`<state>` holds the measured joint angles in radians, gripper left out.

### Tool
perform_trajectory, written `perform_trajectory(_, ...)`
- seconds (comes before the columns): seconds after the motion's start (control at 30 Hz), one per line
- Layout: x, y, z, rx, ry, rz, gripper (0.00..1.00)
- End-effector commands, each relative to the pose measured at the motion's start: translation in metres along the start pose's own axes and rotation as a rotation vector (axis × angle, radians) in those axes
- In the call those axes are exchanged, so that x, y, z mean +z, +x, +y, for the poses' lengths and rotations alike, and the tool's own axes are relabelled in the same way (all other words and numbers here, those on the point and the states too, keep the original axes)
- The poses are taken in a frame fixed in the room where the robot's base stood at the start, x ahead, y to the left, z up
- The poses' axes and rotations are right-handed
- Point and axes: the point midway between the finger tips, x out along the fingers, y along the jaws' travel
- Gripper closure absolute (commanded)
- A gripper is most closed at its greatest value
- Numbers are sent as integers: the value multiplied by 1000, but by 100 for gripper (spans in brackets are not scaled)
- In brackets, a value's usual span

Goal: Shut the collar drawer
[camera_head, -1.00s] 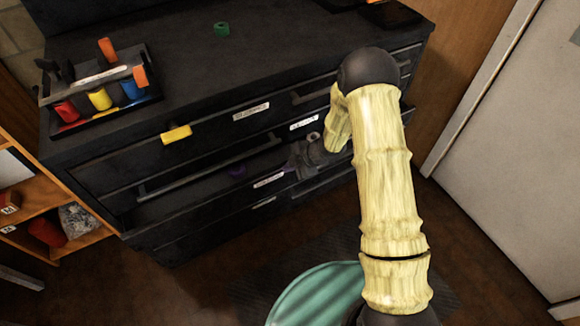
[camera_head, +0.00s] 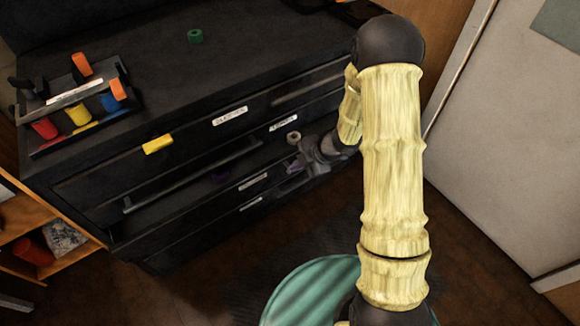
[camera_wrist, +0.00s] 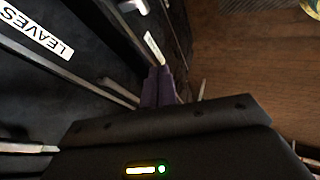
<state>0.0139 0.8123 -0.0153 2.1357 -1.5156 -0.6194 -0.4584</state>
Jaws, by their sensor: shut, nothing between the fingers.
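A black drawer cabinet holds the drawers. One lower drawer (camera_head: 160,222) stands partly open, with a dark purple thing inside it (camera_head: 220,177) and a small white label on its front. I cannot read that label, so I cannot tell for sure that it is the collar drawer. A pale ring (camera_head: 293,136) shows beside my wrist. My gripper (camera_head: 295,167) is shut and empty at the right part of this drawer's front; its purple fingers (camera_wrist: 158,86) show in the wrist view close to the drawer fronts. Whether they touch is unclear. A label reading LEAVES (camera_wrist: 36,31) is at the upper left there.
A tool caddy (camera_head: 75,105) and a green ring (camera_head: 195,36) stand on the cabinet top. A yellow tag (camera_head: 158,144) is on an upper drawer. An orange wooden shelf (camera_head: 40,240) stands at left, a pale door (camera_head: 510,150) at right. Dark floor lies in front.

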Motion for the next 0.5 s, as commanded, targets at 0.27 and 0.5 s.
perform_trajectory(0.27, 0, -1, 0, 0, 0, 0, 100)
perform_trajectory(0.5, 6, -19, 12, 46, 94, -84, 100)
